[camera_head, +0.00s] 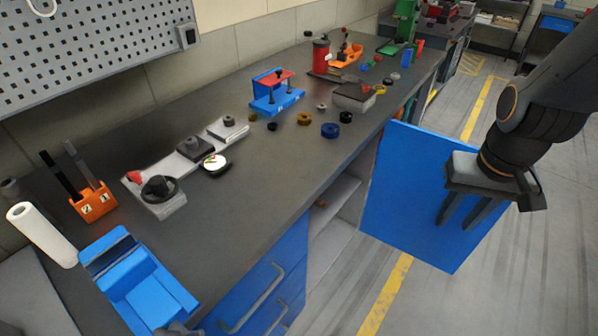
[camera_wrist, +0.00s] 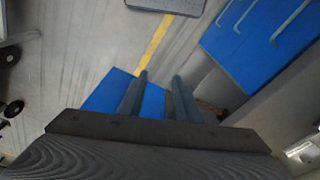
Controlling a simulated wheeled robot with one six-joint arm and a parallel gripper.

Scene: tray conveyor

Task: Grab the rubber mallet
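I cannot make out a rubber mallet for certain in either view. A dark elongated item (camera_head: 330,78) lies by the red cylinder far along the workbench, too small to identify. My gripper (camera_head: 455,225) is at the right in the head view, off the bench, pointing down in front of an open blue cabinet door. Its two fingers are apart with nothing between them. They also show in the wrist view (camera_wrist: 160,78), spread and empty above the floor and the blue door.
The dark workbench (camera_head: 255,175) carries a blue vise (camera_head: 140,285), an orange tool holder (camera_head: 94,203), a blue-and-red fixture (camera_head: 276,97), a red cylinder (camera_head: 321,55) and several small rings. The open blue door (camera_head: 400,190) juts into the aisle. Grey floor (camera_head: 500,270) is clear at right.

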